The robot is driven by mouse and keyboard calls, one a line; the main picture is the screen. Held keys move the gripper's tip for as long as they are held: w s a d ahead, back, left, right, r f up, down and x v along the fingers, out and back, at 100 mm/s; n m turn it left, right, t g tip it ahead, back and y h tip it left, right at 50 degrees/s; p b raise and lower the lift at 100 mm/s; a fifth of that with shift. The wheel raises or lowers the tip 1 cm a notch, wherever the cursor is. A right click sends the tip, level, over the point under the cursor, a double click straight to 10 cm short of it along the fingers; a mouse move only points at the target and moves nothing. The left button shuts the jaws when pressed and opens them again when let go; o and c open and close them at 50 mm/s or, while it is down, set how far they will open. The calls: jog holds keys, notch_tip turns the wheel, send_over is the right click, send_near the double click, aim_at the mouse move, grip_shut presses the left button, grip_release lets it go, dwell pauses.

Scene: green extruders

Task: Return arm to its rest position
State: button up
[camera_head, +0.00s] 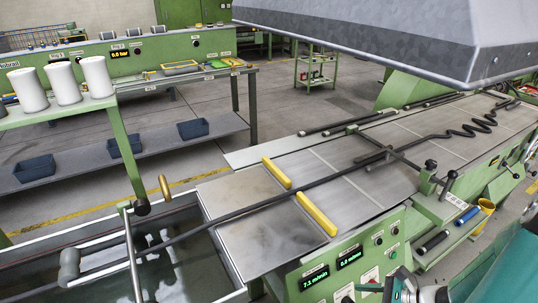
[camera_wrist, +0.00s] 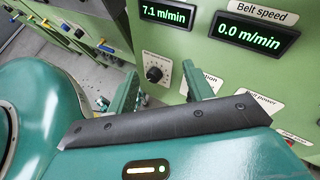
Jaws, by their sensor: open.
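My gripper (camera_wrist: 160,82) shows in the wrist view, with its two green fingers apart and nothing between them. Behind the fingers is a green control panel (camera_wrist: 240,75) with a black knob (camera_wrist: 153,73). Its displays read 7.1 m/min and 0.0 m/min, the second under the label "Belt speed". I cannot tell whether a finger touches the panel. In the head view my teal arm (camera_head: 512,268) is at the lower right corner, close to the machine's front. The fingers are not clear there.
A black strand (camera_head: 300,187) runs from a water tank (camera_head: 225,250) over the grey belt (camera_head: 380,180) and lies in loops at the far end. A large grey hood (camera_head: 400,45) hangs above. Open floor lies behind the line.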

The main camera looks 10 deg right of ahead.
jog(key=s+a+r+n+h, duration=0.1)
jog(key=a+r+n+h, duration=0.2)
jog(key=a+r+n, duration=0.2)
jog(key=a+r+n+g+h, duration=0.1)
jog(key=a+r+n+h, duration=0.2)
jog(key=r+n, duration=0.8)
jog(key=s+a+r+n+h, duration=0.1)
jog(key=a+r+n+h, duration=0.2)
jog(key=a+r+n, duration=0.3)
notch_tip(320, 180, up, 2)
jog(key=n, duration=0.2)
jog(key=shift+s+a+r+n+h, duration=0.2)
jog(key=shift+s+a+n+h, duration=0.1)
jog(key=shift+s+a+n, duration=0.1)
jog(key=shift+w, duration=0.1)
jog(key=c, duration=0.3)
jog(key=shift+c, duration=0.2)
